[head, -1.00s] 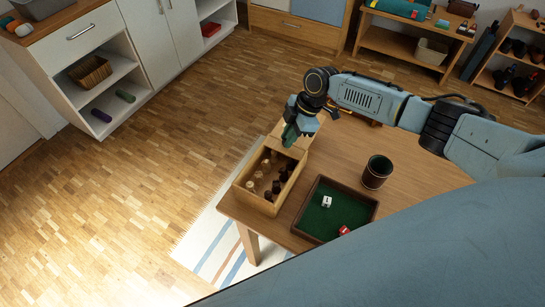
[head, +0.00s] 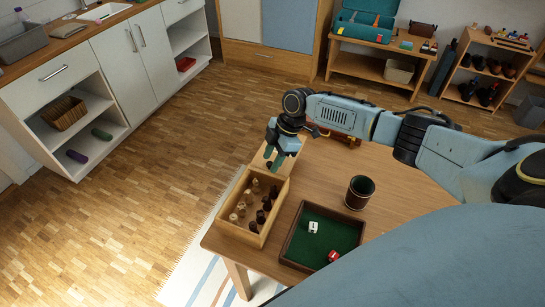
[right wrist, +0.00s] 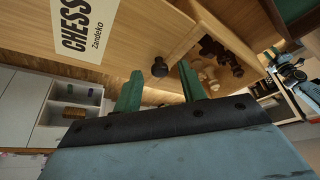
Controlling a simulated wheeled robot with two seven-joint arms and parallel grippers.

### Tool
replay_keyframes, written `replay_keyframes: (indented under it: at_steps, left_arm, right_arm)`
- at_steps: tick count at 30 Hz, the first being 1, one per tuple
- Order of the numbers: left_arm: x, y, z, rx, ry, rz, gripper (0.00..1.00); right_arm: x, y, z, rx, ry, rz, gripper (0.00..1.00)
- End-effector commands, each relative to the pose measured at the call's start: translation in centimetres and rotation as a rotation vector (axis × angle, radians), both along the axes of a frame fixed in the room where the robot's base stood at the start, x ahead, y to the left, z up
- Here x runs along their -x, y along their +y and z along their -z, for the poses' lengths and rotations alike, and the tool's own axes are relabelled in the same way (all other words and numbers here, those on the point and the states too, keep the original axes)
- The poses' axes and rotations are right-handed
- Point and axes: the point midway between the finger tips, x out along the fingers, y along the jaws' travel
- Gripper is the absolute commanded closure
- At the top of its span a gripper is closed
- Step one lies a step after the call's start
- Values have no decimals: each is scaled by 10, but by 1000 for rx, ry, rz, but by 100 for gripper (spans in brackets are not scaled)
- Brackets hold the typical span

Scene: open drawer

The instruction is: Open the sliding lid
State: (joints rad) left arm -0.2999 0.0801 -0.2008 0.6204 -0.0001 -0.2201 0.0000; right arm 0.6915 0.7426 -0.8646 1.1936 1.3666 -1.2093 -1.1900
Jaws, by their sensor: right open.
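The wooden chess box (head: 247,232) sits at the table's left edge with most of its top open, showing light and dark chess pieces (head: 256,205) inside. Its lid (head: 285,160) sticks out past the box's far end; in the right wrist view the lid (right wrist: 140,35) carries a white "CHESS" label (right wrist: 80,25). A dark knob (right wrist: 160,67) shows near the lid's end. My right gripper (head: 273,163) is over the lid near the box's far end. Its green fingers are apart, with the knob seen between them in the right wrist view (right wrist: 160,88). My left gripper is not in view.
A green-lined dice tray (head: 322,238) with two dice and a dark dice cup (head: 359,192) stand right of the box on the table (head: 405,200). A white cabinet (head: 120,60) is at left. Wooden floor lies open left of the table.

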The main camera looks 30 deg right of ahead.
Motion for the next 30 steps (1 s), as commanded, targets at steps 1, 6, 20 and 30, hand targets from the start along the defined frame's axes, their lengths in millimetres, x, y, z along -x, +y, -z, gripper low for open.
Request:
replay_keyframes:
  at_steps: [1,6,20,30]
  left_arm:
    - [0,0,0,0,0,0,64]
    - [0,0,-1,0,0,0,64]
    - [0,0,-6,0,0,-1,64]
    - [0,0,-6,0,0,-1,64]
  right_arm:
    - [0,0,0,0,1,0,59]
    - [1,-5,-9,1,-1,0,59]
    - [8,-40,-97,1,-1,0,59]
    - [10,-50,-124,0,0,0,59]
